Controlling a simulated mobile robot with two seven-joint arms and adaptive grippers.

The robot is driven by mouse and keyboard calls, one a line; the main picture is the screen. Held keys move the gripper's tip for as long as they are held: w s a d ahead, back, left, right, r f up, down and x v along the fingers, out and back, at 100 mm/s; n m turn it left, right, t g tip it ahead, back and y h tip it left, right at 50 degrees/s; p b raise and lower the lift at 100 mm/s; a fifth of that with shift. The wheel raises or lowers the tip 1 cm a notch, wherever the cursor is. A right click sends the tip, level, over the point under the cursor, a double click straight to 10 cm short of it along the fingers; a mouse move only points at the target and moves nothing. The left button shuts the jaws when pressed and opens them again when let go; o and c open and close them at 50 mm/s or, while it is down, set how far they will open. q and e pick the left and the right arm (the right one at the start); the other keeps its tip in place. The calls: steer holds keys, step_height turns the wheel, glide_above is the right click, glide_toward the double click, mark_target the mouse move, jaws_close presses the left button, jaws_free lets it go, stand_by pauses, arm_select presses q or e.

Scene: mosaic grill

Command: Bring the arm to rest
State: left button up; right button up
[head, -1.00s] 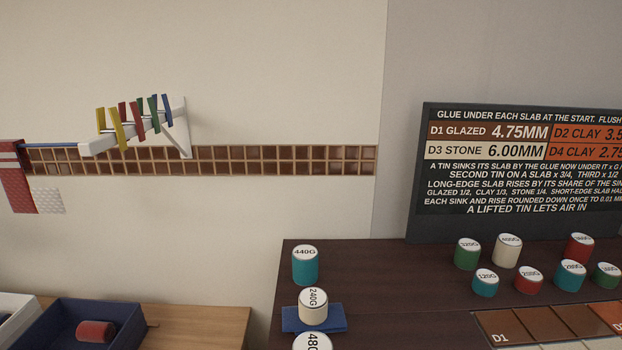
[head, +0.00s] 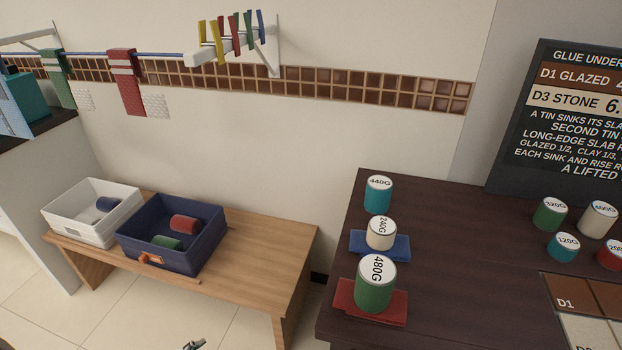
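A small piece of dark metal (head: 194,345) shows at the bottom edge of the head view, left of centre, low over the tiled floor. It looks like the tip of my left gripper, but most of it is cut off by the frame, so I cannot tell if it is open or shut. It appears apart from the wooden bench (head: 262,268) above it in the picture. My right gripper is not in view.
A dark table (head: 450,255) at the right bears several weight tins, a green one (head: 374,290) on a red slab (head: 392,310). A blue bin (head: 190,258) and a white bin (head: 75,228) stand on the bench. A dark sign (head: 520,150) stands behind.

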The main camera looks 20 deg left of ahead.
arm_select(q)
steer(key=d+f+n+t+h+p, duration=0.2)
steer(key=d+f+t+h+p, duration=0.1)
steer(key=d, duration=0.7)
steer(key=shift+w+d+f+n+h, duration=0.25)
steer(key=shift+w+d+n+h, duration=0.1)
steer(key=shift+h, duration=0.55)
